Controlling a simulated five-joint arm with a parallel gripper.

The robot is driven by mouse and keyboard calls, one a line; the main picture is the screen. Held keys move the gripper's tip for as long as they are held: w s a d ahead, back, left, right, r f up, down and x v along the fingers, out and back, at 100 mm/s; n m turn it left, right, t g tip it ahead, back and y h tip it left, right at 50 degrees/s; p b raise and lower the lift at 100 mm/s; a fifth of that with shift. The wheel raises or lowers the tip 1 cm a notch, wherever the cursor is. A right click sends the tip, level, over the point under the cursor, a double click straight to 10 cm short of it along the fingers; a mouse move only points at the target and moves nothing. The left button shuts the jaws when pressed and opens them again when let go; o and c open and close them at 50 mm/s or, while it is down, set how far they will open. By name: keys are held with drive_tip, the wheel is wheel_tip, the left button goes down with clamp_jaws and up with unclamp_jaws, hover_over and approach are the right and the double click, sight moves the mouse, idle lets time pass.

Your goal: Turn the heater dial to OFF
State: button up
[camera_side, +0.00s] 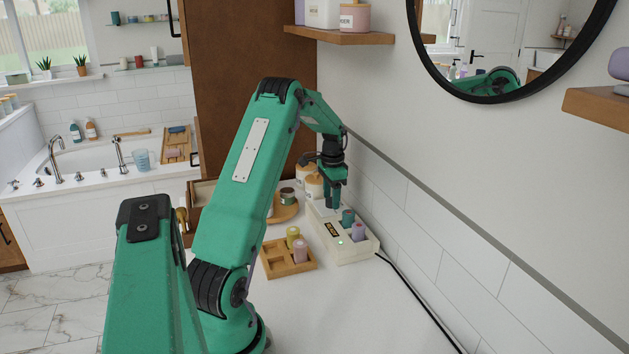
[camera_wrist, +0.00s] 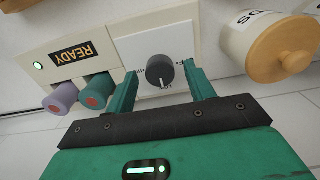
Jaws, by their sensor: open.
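The heater is a cream box (camera_side: 357,256) on the counter against the wall, and its pale face (camera_wrist: 120,20) fills the upper left of the wrist view. Its round dark grey dial (camera_wrist: 160,73) sits on a light panel. A white mark on the dial points down in the wrist view; the small lettering around it is partly covered and I cannot read it surely. My gripper (camera_wrist: 163,80) is open, with one green finger on each side of the dial and a gap visible at each. In the side view my gripper (camera_side: 333,202) hangs over the heater's far end, hiding the dial.
A purple cartridge (camera_wrist: 61,98) and a teal cartridge (camera_wrist: 97,90) stand in the heater beside a READY label (camera_wrist: 72,53) and lit green lamp. A lidded jar (camera_wrist: 262,45) is close on the right. A wooden tray (camera_side: 288,268) and black cable (camera_side: 415,297) are nearby.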

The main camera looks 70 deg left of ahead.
drive_tip(key=shift+f, duration=0.15)
drive_tip(key=shift+c, duration=0.2)
drive_tip(key=c, duration=0.9)
drive_tip(key=shift+c, duration=0.2)
